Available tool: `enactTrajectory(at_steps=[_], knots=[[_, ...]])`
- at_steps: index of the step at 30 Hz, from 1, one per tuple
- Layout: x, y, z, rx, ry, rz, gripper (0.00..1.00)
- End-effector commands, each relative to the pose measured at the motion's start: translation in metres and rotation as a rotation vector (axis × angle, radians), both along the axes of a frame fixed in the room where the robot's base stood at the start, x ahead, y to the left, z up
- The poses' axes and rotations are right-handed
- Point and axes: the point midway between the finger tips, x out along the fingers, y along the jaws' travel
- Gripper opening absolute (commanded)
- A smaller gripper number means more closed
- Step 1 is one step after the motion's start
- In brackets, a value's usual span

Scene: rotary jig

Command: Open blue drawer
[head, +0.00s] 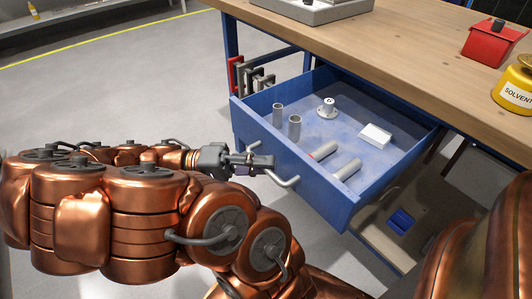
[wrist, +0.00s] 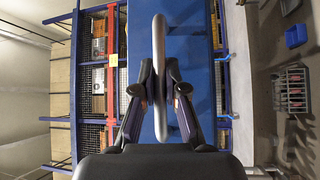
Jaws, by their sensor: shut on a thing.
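The blue drawer (head: 334,196) is pulled well out from under the wooden workbench (head: 400,50) in the head view. Its grey bar handle (head: 290,183) is on the front panel. My gripper (head: 262,162) is at the handle, its fingers closed around the bar. In the wrist view my gripper (wrist: 161,92) has a finger on each side of the handle (wrist: 160,40), with the blue drawer front (wrist: 200,50) behind. Inside the drawer are two upright grey cylinders (head: 294,128), two lying cylinders (head: 347,170), a white flanged part (head: 327,108) and a white block (head: 375,135).
A red box (head: 490,42) and a yellow solvent can (head: 514,90) stand on the bench top. Clamps (head: 258,78) hang beside the bench leg. A small blue bin (head: 401,221) sits below the drawer. The grey floor at left is clear.

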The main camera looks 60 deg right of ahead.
Motion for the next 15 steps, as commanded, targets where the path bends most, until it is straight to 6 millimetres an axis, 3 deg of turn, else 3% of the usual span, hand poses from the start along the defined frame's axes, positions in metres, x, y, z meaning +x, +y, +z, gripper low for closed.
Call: enactTrajectory(at_steps=[15], knots=[[0.0007, 0.0105, -0.0006, 0.0, -0.002, -0.004, 0.0]])
